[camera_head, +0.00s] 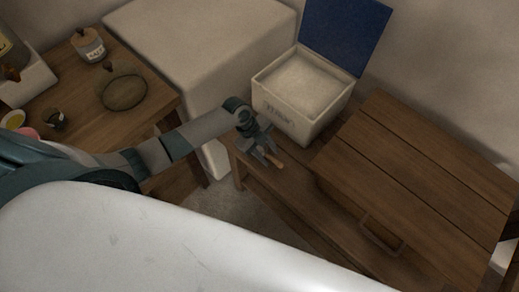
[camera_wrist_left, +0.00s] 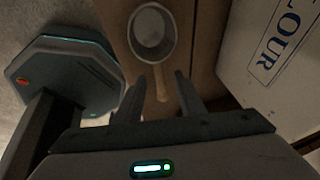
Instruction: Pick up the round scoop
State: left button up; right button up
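The round scoop (camera_wrist_left: 152,30) lies on the wooden bench, its pale round bowl at the top of the left wrist view. Its wooden handle (camera_wrist_left: 162,82) points down toward my left gripper. In the head view only a bit of the light wooden handle (camera_head: 279,165) shows beside the fingers; the rest is hidden. My left gripper (camera_head: 269,157) is low over the bench, in front of the flour box. In the left wrist view its fingers (camera_wrist_left: 162,90) are apart, with the handle's end between them; I cannot tell whether they touch it. My right gripper is not in view.
The white flour box (camera_head: 291,118) with its blue lid raised stands close behind the gripper. A wooden chest (camera_head: 420,165) is to the right. A side table (camera_head: 150,85) with a jar (camera_head: 88,45) and a round dish (camera_head: 124,92) is at left.

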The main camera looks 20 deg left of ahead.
aim_at(269, 157)
pick_arm(q)
jog(key=shift+d+f, duration=0.25)
jog(key=shift+f, duration=0.35)
jog(key=shift+c, duration=0.6)
grip_shut()
jog(key=shift+w+r, duration=0.1)
notch_tip(269, 157, up, 10)
jog(key=b, duration=0.1)
jog(key=shift+b, duration=0.35)
